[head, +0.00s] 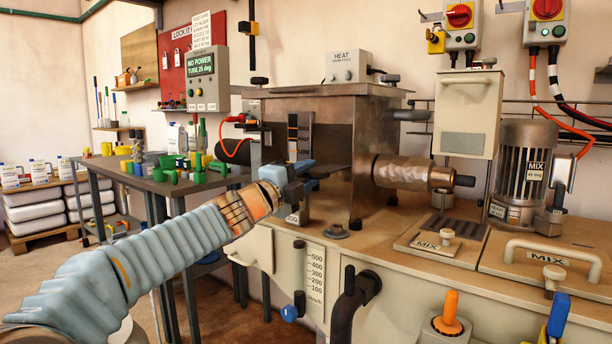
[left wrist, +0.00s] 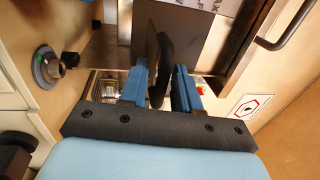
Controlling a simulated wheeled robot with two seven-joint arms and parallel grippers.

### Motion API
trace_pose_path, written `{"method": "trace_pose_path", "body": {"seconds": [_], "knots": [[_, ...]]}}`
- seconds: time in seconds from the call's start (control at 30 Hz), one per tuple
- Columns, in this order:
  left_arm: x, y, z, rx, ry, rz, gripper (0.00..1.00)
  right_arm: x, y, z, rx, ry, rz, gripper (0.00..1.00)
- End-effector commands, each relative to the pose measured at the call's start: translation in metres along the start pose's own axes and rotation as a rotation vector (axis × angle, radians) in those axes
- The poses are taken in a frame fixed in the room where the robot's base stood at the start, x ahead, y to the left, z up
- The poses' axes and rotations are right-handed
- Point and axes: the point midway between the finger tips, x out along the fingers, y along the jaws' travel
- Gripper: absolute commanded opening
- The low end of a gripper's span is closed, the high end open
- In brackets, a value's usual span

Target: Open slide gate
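The slide gate (head: 328,171) is a dark flat plate that sticks out from the front of the metal hopper box, at the middle of the head view. In the left wrist view a dark curved handle (left wrist: 162,62) stands on a dark grey plate. My left gripper (head: 296,176) is at the outer end of the gate. Its two blue fingers (left wrist: 160,88) are apart, one on each side of the handle. I cannot tell whether both fingers press on it. The gripper hides part of the gate in the head view. My right gripper is not in view.
The metal hopper box (head: 335,130) stands on the wooden machine top (head: 390,245). A round grey knob (head: 336,231) is below the gate. A black pipe elbow (head: 352,290) and a white handle (head: 240,256) are on the front. A side table (head: 165,184) with green parts stands left.

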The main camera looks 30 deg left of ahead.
Motion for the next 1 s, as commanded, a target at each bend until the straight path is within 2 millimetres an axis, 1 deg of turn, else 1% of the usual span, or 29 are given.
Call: {"method": "trace_pose_path", "body": {"seconds": [0.27,0.37,0.47,0.8,0.9,1.0], "knots": [[0.000,-0.001,0.000,0.000,0.000,-0.001,0.34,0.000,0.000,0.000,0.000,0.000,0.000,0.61],[-0.006,-0.001,0.000,0.001,-0.001,-0.002,0.34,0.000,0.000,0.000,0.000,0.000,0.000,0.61],[-0.021,-0.002,0.001,0.002,-0.002,-0.003,0.34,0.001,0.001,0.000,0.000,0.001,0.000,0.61],[-0.102,-0.002,0.000,0.001,-0.002,-0.002,0.34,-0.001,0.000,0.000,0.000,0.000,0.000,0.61],[-0.120,-0.002,0.000,0.000,-0.001,-0.003,0.34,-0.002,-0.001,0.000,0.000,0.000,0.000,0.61],[-0.131,-0.001,0.000,0.001,-0.002,-0.001,0.34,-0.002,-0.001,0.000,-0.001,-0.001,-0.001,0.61]]}}
